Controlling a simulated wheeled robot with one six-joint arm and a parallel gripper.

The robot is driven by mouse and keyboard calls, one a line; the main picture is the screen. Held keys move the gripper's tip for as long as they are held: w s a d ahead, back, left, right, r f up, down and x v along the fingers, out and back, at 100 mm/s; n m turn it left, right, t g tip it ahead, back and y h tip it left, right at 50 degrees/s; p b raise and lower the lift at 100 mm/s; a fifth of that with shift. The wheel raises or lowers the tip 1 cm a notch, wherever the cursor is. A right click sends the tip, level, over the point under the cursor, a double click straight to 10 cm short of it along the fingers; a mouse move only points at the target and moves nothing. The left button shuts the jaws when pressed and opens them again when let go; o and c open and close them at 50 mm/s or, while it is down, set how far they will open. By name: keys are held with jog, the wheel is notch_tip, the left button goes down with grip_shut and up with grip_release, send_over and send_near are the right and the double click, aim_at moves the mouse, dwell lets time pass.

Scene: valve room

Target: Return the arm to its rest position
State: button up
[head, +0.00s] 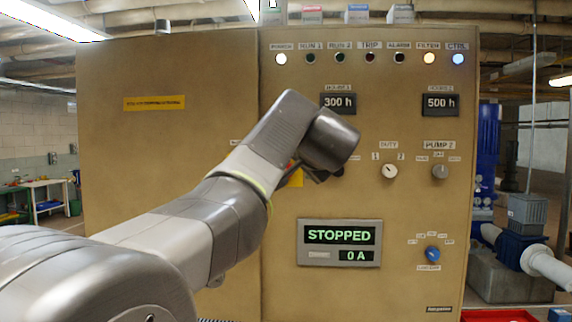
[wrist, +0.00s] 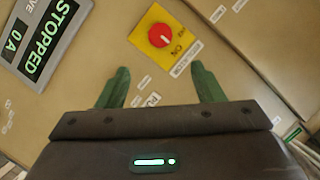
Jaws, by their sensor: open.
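My arm reaches from the lower left across the front of a tan control cabinet (head: 170,210) in the head view. Its wrist end is in front of the panel and mostly hides my gripper there. In the wrist view my gripper (wrist: 160,68) is open, with two green fingers apart and nothing between them. In the head view a corner of that yellow plate (head: 296,179) shows behind my arm; the red switch is hidden there.
A display (head: 339,243) reads STOPPED, 0 A. Black-and-white duty selector (head: 389,171), grey pump 2 selector (head: 440,172) and blue knob (head: 432,253) stick out on the right. The white, amber and blue lamps are lit. A blue pump (head: 487,150) stands right of the cabinet.

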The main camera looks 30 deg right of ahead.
jog(key=p+x, duration=0.4)
jog(key=x, duration=1)
jog(key=shift+s+r, duration=0.1)
jog(key=shift+s, duration=0.05)
